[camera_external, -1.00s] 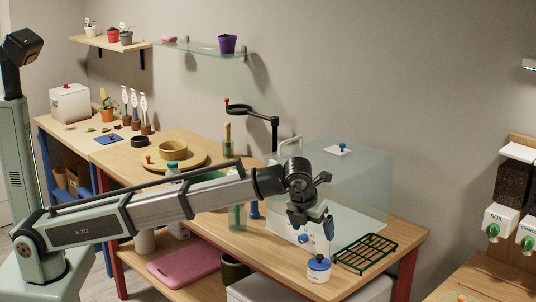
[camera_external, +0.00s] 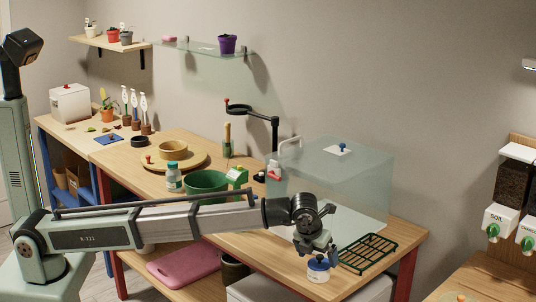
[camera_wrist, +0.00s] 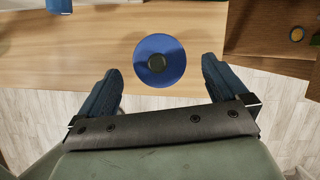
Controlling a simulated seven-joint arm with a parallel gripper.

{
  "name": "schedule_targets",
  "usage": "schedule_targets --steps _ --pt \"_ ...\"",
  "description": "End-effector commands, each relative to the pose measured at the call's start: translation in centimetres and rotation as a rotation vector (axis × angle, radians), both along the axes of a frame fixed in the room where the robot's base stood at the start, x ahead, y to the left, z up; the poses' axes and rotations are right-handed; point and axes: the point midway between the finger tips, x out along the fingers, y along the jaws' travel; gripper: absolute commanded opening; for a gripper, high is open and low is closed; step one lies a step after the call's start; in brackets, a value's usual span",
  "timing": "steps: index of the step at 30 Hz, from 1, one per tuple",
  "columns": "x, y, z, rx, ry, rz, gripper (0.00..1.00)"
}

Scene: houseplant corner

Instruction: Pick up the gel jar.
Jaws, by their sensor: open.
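The gel jar (camera_external: 318,269) is a small white jar with a blue lid, standing upright near the front edge of the wooden table (camera_external: 270,253). In the wrist view its round blue lid (camera_wrist: 160,60) with a dark knob shows from above. My gripper (camera_external: 318,250) is just above the jar in the external view. In the wrist view its two fingers (camera_wrist: 160,85) are apart, one on each side of the lid and a little short of it. Neither finger visibly touches the jar. The jar's body is hidden under the lid in the wrist view.
A green wire rack (camera_external: 368,253) lies right of the jar. A clear box (camera_external: 350,185) stands behind it. A green bowl (camera_external: 206,184), a white bottle with a teal cap (camera_external: 173,178) and a wooden round board (camera_external: 190,161) are farther left. The table's front edge is close.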

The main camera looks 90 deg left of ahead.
Motion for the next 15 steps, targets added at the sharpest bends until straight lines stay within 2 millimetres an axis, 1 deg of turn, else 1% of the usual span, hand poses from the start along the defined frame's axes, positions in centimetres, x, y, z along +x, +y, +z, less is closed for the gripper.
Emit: schedule_targets --steps 5,12,15 --pt "0.2 0.4 -1.3 0.000 0.001 0.000 1.00" --pt "0.8 1.4 -4.1 0.000 0.000 0.000 1.00" --pt "0.9 1.6 -4.7 0.000 0.000 0.000 1.00"
